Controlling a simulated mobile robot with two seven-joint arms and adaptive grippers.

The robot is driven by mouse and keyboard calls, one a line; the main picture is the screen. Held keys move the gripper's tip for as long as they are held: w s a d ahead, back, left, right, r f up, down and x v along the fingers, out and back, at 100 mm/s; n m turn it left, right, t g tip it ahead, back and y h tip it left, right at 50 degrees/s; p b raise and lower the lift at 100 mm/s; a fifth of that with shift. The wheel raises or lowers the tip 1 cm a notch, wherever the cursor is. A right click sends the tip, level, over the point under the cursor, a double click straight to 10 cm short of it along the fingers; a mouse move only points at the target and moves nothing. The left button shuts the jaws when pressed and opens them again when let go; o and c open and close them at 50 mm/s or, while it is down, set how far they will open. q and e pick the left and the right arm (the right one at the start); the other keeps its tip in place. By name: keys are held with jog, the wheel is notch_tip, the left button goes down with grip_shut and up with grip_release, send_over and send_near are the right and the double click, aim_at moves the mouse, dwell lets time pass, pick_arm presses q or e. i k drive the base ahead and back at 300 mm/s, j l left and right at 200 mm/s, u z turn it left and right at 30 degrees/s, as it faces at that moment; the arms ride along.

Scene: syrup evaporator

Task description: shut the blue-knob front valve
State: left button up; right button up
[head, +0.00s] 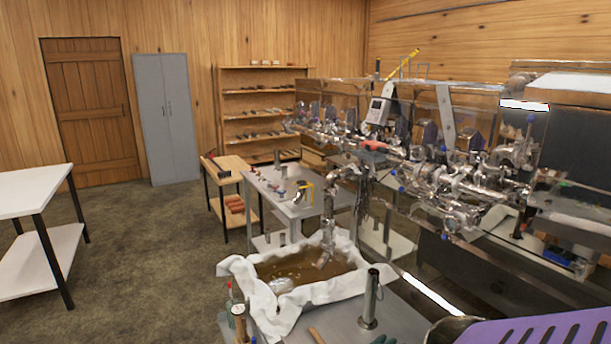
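The evaporator (497,90) is a long shiny metal unit on the right, with a dense run of pipes and valves (460,185) along its near side. Several small blue knobs show on this pipework: one stands on a stem (531,117) at the right, one sits lower at the middle (402,190), and one is at the bottom of the pipes (445,237). I cannot tell which of them is the front valve, or whether it is open or shut. Neither of my grippers is in view.
A cloth-lined tub of brown liquid (310,268) stands below a downward pipe. A steel table (290,190) and a wooden bench (232,163) stand behind it. A purple slotted object (545,330) fills the bottom right corner. A white table (35,190) is left; the floor between is clear.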

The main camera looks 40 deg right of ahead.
aim_at(419, 181)
jog(key=i, duration=1.6)
